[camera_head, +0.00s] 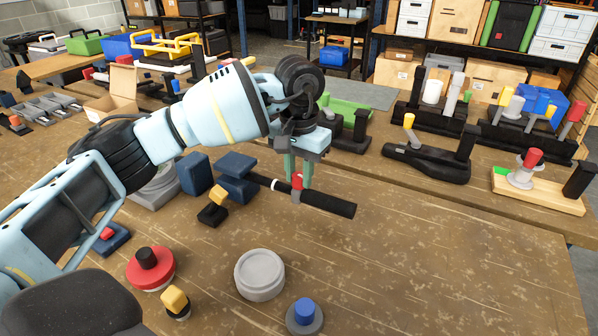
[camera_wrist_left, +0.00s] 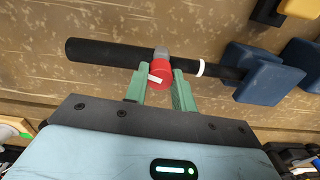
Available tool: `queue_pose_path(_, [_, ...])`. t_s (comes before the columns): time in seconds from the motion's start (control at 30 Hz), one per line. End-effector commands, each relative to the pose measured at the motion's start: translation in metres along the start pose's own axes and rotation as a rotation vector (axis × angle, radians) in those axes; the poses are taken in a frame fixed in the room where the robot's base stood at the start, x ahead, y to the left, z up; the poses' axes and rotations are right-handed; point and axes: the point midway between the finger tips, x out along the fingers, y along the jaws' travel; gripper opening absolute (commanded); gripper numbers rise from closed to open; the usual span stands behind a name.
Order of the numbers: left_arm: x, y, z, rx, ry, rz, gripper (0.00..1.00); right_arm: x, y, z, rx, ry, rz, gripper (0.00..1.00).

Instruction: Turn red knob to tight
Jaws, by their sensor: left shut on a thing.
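The red knob (camera_head: 297,180) sits on a grey collar around a black bar (camera_head: 328,204). A blue clamp block (camera_head: 237,178) supports the bar's left end. In the left wrist view the red knob (camera_wrist_left: 161,74) has a white mark on its face. My left gripper (camera_head: 298,172) comes down from above, its green fingers on either side of the knob, shut on it. The fingers also show in the left wrist view (camera_wrist_left: 159,84). My right gripper is not in view. I see no tight or loose label.
On the brown table, a yellow-topped black block (camera_head: 213,207), a red disc knob (camera_head: 150,268), a grey round disc (camera_head: 259,274) and a blue knob (camera_head: 304,316) stand nearby. Several fixtures with levers line the back right. The table's front right is clear.

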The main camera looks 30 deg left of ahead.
Motion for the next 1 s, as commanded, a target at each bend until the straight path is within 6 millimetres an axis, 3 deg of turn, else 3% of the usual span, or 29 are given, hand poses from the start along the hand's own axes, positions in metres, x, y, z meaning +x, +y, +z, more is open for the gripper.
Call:
queue_pose_path(0.1, [0.001, 0.000, 0.000, 0.000, -0.002, 0.000, 0.03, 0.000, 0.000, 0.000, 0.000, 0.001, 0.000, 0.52])
queue_pose_path(0.13, [0.001, 0.000, 0.000, 0.000, -0.002, 0.000, 0.28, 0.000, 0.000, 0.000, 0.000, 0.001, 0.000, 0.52])
queue_pose_path(0.3, [0.001, 0.000, 0.000, -0.001, -0.002, 0.000, 0.48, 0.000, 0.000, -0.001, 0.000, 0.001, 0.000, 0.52])
queue_pose_path(0.67, [-0.007, 0.000, 0.000, -0.001, 0.001, 0.000, 0.48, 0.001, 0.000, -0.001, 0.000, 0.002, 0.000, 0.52])
queue_pose_path(1.0, [-0.058, 0.000, 0.000, -0.001, 0.001, 0.000, 0.48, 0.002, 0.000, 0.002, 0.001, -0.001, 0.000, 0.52])
